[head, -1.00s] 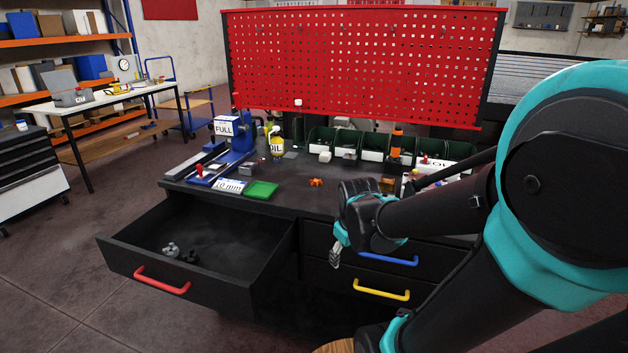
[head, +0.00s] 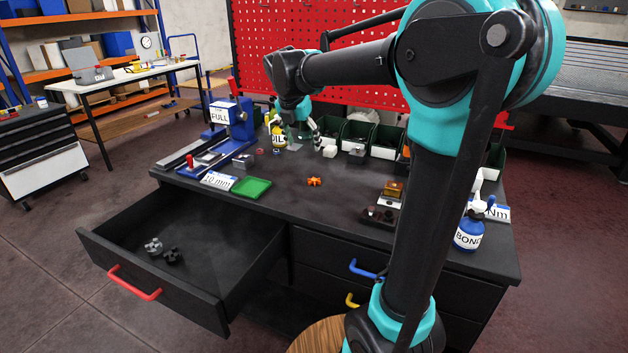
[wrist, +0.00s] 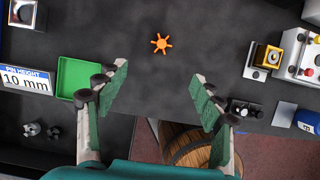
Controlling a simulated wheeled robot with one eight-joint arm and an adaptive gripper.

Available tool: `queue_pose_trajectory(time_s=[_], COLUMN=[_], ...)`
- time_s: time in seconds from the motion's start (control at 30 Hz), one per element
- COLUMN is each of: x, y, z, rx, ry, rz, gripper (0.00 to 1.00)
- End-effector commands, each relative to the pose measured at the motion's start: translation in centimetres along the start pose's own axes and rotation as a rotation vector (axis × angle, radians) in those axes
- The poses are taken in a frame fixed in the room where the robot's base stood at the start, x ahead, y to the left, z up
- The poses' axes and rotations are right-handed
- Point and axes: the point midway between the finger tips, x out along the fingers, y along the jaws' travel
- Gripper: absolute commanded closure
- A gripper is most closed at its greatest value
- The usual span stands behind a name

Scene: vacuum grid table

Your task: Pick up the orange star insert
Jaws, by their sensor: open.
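The orange star insert (head: 314,182) lies flat on the dark tabletop (head: 285,205), right of the green tray. In the wrist view the orange star insert (wrist: 161,43) is near the top centre, beyond the fingertips and roughly midway between them. My gripper (head: 308,136) is raised above the rear of the table in the head view, pointing down. In the wrist view my gripper (wrist: 162,80) has its two fingers spread wide with nothing between them. It is apart from the star.
A green tray (head: 252,188) and a 10 mm sign (head: 218,181) lie left of the star. Several bins line the back. An open drawer (head: 190,288) holds grey pieces (head: 153,245). A blue BOND bottle (head: 468,235) stands right. The tabletop around the star is clear.

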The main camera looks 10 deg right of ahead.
Motion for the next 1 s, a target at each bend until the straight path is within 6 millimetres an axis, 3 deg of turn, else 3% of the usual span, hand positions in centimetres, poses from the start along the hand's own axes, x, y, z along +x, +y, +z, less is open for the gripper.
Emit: queue_pose_trajectory(time_s=[0.5, 0.83, 1.0], x=[9.7, 12.3, 14.7], y=[-0.1, -0.2, -0.4], z=[0.0, -0.1, -0.2], rx=[0.005, 0.005, 0.005], ry=[0.0, 0.001, 0.0], rz=[0.0, 0.0, 0.0], gripper=[0.33, 0.33, 0.33])
